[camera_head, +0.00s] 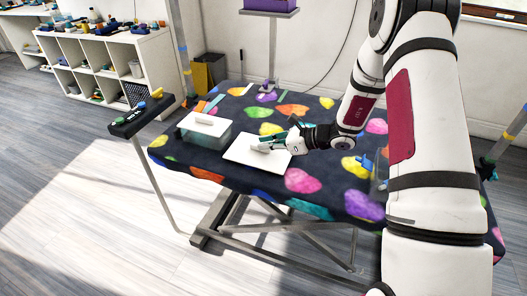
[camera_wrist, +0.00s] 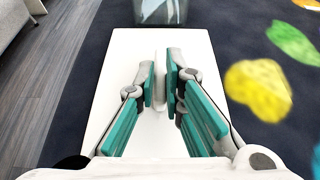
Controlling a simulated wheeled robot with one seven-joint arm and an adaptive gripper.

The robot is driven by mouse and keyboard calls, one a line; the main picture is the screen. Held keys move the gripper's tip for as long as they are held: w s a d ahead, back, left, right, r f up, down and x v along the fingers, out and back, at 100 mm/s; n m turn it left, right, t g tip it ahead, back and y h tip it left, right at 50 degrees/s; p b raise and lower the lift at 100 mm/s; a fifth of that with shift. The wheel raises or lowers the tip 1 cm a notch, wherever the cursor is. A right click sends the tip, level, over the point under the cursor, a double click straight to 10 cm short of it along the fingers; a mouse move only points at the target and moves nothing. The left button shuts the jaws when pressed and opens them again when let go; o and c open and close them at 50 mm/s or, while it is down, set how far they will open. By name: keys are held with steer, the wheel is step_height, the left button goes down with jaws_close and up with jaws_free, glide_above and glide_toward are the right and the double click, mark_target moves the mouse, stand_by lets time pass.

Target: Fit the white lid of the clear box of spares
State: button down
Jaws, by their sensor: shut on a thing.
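The white lid (camera_head: 244,160) is a flat rectangular plate with a raised white grip on top. It lies level at or just above the patterned table; I cannot tell if it touches. My gripper (camera_head: 268,145) comes from the right and is shut on the lid's grip. In the wrist view the teal-padded fingers (camera_wrist: 160,84) stand on both sides of the grip, above the lid (camera_wrist: 118,62). The clear box (camera_head: 207,138) stands just left of and behind the lid. Its top looks white with a pale bar on it. Its near part shows in the wrist view (camera_wrist: 160,12).
The grooming table (camera_head: 300,180) has a dark cloth with bright coloured shapes. Coloured strips lie behind the box. A small black ledge with bottles (camera_head: 142,112) stands off the table's left edge. A blue item (camera_head: 366,162) lies right of my gripper.

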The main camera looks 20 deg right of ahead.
steer(key=shift+r+p, duration=1.4)
steer(key=shift+r, duration=1.25)
